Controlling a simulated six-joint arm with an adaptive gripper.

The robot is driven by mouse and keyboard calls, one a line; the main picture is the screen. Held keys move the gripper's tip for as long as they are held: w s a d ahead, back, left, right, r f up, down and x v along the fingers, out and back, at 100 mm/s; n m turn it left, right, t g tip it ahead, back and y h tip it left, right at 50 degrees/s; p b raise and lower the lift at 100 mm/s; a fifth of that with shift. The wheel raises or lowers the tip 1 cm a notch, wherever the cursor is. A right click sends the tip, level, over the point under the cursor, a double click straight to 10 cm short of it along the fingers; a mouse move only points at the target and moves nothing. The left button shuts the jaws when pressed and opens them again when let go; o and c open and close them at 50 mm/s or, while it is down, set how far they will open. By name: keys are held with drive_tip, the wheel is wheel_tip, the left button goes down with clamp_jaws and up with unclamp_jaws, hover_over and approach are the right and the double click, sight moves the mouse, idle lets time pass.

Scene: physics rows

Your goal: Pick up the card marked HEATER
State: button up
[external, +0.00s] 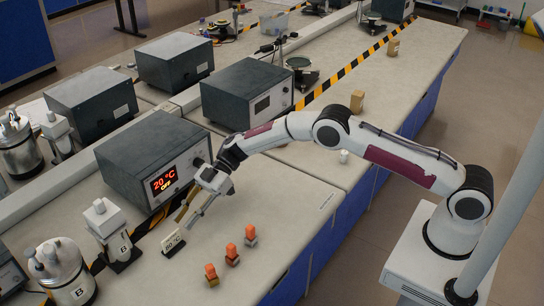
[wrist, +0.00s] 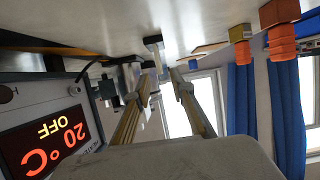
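A small white card (external: 173,243) stands on the bench in front of the box with the lit display. Its print looks like a temperature in °C, and I cannot read HEATER on it. My gripper (external: 186,221) is just above and behind this card, pointing down toward the bench. In the wrist view my gripper (wrist: 163,78) has two long fingers apart with nothing held between them. A small pale upright piece with a dark foot (wrist: 153,42) shows beyond the fingertips, probably the card. The grey box (external: 150,160) reads 20 °C OFF; its display (wrist: 45,142) appears upside down in the wrist view.
Several orange-topped pieces (external: 231,254) stand right of the card; two orange pieces (wrist: 281,40) show in the wrist view.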

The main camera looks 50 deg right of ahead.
sight(164, 250)
drive_tip(key=shift+x, duration=1.3)
drive_tip(key=shift+f+x, duration=0.2)
drive_tip(key=shift+x, duration=2.4)
drive_tip(key=shift+d, duration=0.1)
clamp_jaws()
